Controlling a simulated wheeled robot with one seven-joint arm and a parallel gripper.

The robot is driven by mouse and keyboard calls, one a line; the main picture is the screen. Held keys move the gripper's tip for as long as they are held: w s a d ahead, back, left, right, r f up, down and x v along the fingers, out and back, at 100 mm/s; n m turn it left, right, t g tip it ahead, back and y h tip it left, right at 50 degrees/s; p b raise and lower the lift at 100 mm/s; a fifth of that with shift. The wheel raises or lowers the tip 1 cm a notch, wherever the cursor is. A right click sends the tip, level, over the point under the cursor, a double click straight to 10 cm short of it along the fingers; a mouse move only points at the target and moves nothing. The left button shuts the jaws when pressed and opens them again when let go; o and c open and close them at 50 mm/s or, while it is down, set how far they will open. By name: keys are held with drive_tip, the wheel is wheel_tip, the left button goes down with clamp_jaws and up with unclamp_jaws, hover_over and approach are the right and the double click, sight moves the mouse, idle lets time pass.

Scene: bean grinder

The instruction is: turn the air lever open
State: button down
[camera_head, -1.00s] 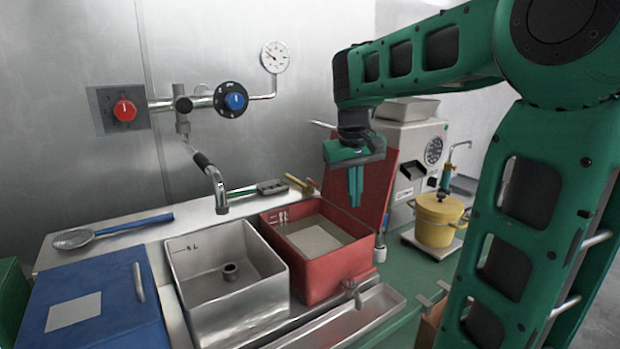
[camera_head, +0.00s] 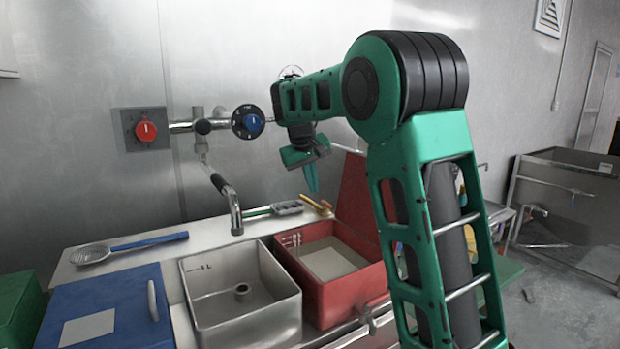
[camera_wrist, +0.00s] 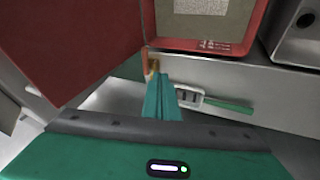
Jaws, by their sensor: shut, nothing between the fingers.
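No part is clearly marked as the air lever. A small yellow-handled piece (camera_head: 318,203) lies at the counter's back, behind the red bin; it also shows, orange-yellow, in the wrist view (camera_wrist: 149,68). On the wall pipe are a blue knob (camera_head: 248,121) and, on a plate to its left, a red knob (camera_head: 146,130). My gripper (camera_head: 313,186) is shut and empty, pointing down above the yellow-handled piece in the head view. In the wrist view its green fingers (camera_wrist: 162,98) are together, just beside that piece; contact cannot be told.
A red bin (camera_head: 375,278) stands beside a steel sink (camera_head: 245,318), with a raised red panel (camera_head: 354,195) at its right. A green-handled brush (camera_head: 288,208) lies left of the yellow piece. A tap spout (camera_head: 235,215) hangs near the sink. A blue box (camera_head: 125,310) is at left.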

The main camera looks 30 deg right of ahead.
sight(328, 205)
drive_tip(key=d+f, duration=0.2)
drive_tip(key=f, duration=0.1)
drive_tip(key=d+f, duration=0.1)
drive_tip(key=shift+w+d+f, duration=0.15)
drive_tip(key=shift+w+f, duration=0.05)
drive_tip(key=shift+w, duration=0.15)
drive_tip(key=shift+d+f, duration=0.45)
drive_tip(key=shift+d, duration=0.2)
drive_tip(key=shift+a, duration=0.1)
